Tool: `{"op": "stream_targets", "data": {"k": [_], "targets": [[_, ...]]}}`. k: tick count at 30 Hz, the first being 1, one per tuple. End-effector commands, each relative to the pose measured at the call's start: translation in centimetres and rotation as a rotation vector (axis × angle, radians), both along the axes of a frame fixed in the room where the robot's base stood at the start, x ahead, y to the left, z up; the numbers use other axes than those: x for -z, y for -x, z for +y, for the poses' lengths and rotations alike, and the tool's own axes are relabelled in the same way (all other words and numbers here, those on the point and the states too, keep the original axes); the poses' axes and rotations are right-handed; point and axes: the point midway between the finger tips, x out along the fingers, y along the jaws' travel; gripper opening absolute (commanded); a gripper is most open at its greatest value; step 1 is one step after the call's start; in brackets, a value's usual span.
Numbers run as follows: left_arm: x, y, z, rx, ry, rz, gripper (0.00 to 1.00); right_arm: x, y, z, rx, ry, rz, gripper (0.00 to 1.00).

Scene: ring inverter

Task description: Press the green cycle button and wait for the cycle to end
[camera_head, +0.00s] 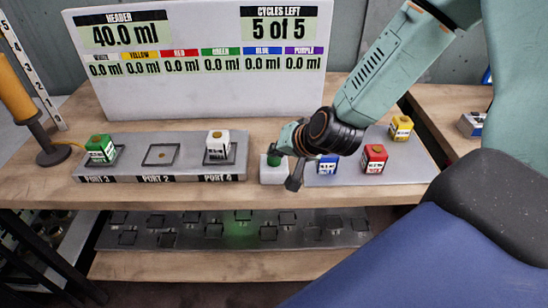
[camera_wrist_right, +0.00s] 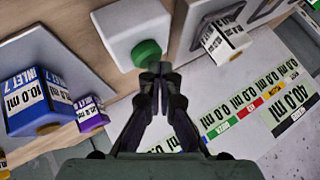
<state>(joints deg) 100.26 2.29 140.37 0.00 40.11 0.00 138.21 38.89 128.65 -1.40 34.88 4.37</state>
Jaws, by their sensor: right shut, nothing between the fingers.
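The green cycle button (camera_head: 274,159) sits on a white box (camera_head: 272,174) at the middle of the bench, and it also shows in the right wrist view (camera_wrist_right: 146,52). My right gripper (camera_head: 293,183) is shut and empty, with its fingertips close beside the button. In the right wrist view the fingertips (camera_wrist_right: 160,68) overlap the button's lower edge; I cannot tell whether they touch it. The display board (camera_head: 200,60) reads header 40.0 ml, cycles left 5 of 5, and 0.0 ml for every colour. My left gripper is not in view.
The port tray (camera_head: 190,164) left of the button holds a green block (camera_head: 100,149) and a white block (camera_head: 218,145); port 2 is empty. Right of it stand blue (camera_head: 327,164), red (camera_head: 374,159) and yellow (camera_head: 400,128) blocks. An orange-topped stand (camera_head: 18,95) is at far left.

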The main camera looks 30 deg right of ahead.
Motion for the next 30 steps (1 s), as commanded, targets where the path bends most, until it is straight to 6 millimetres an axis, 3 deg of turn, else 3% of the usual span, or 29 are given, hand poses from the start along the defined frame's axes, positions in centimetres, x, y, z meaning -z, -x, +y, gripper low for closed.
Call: {"op": "stream_targets", "data": {"k": [30], "targets": [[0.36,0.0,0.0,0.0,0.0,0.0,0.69,0.53,0.04,0.0,0.0,0.0,0.001,0.0]]}}
